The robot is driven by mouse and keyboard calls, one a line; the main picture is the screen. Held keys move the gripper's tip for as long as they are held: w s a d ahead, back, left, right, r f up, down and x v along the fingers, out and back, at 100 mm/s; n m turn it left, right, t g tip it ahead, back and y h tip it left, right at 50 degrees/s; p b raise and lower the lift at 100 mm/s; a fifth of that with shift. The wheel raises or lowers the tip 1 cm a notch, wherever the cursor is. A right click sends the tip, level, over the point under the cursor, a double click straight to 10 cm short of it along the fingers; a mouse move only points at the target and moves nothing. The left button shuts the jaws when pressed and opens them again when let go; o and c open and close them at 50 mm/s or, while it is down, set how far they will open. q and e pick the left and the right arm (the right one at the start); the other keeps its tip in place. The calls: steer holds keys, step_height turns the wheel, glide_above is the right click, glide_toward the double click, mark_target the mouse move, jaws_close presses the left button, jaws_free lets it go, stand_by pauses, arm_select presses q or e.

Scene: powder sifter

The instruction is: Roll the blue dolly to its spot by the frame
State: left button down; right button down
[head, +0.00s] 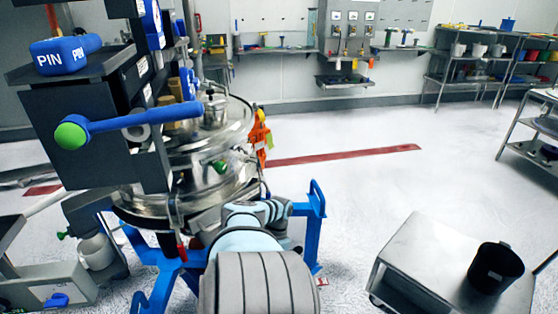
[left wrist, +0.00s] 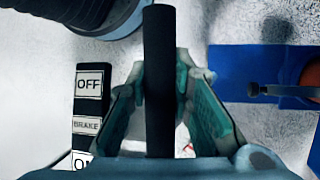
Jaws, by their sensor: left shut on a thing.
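My left arm comes in from the bottom middle of the head view, and its own forearm hides the gripper there. In the left wrist view my left gripper (left wrist: 160,95) is shut on a black bar (left wrist: 159,50), one teal-lined finger on each side. A panel marked OFF and BRAKE (left wrist: 88,110) lies left of the bar, and a flat blue part (left wrist: 238,72) lies right of it. In the head view blue metalwork (head: 315,225) stands around the base of the steel sifter (head: 160,205). I cannot tell which blue parts are the dolly and which the frame. My right gripper is not in view.
A steel table (head: 420,250) with a black bucket (head: 495,267) stands at lower right. A black stand with a blue-handled tool (head: 130,122) rises at left. A red stripe (head: 345,156) crosses the pale floor, which is clear beyond the sifter. Shelves (head: 465,75) line the back wall.

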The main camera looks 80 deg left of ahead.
arm_select(q)
steer(key=s+a+b, duration=0.2)
steer(key=shift+a, duration=0.4)
steer(key=c, duration=1.3)
jaws_free()
steer(key=shift+c, duration=0.2)
steer(key=v, duration=1.2)
